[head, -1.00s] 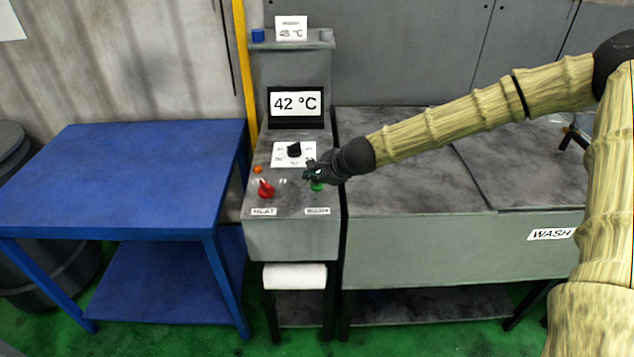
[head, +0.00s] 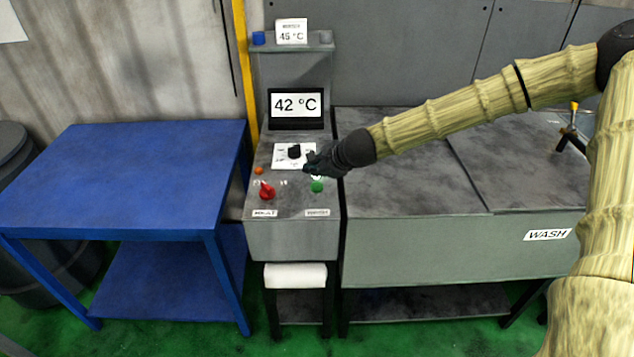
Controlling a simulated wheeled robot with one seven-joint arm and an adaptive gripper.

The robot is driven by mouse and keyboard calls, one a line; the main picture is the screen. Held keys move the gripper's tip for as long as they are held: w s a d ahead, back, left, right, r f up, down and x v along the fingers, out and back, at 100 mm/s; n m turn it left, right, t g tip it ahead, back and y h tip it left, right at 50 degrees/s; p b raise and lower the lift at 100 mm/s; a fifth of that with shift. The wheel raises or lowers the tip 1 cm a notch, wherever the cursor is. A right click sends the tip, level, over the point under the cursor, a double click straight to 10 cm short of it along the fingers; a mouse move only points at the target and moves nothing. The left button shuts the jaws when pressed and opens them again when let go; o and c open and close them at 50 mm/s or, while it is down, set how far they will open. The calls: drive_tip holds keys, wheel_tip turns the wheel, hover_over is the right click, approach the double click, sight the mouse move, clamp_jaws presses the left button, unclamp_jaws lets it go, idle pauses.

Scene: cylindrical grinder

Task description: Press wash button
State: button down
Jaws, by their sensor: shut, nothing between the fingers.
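The grey control panel (head: 268,228) stands between the blue table and the wash tank. On its sloped top is a green button (head: 317,186) at the right, above a white label (head: 317,212) too small to read surely. A red switch (head: 267,191) sits at the left above another label. A black knob (head: 294,151) sits on a white dial plate further back. My gripper (head: 309,168) is shut and empty, just behind and above the green button, near the dial plate's right edge. The button is in clear view and apart from the gripper.
A screen (head: 296,104) reads 42 °C, and a card (head: 291,31) above it reads 45 °C. A small orange light (head: 258,170) is on the panel's left. The grey tank (head: 440,245) marked WASH stands right. The blue table (head: 120,175) at left is bare.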

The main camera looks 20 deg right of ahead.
sight(315, 186)
drive_tip(key=shift+r+p, duration=1.05)
drive_tip(key=shift+r, duration=0.45)
drive_tip(key=shift+f, duration=0.1)
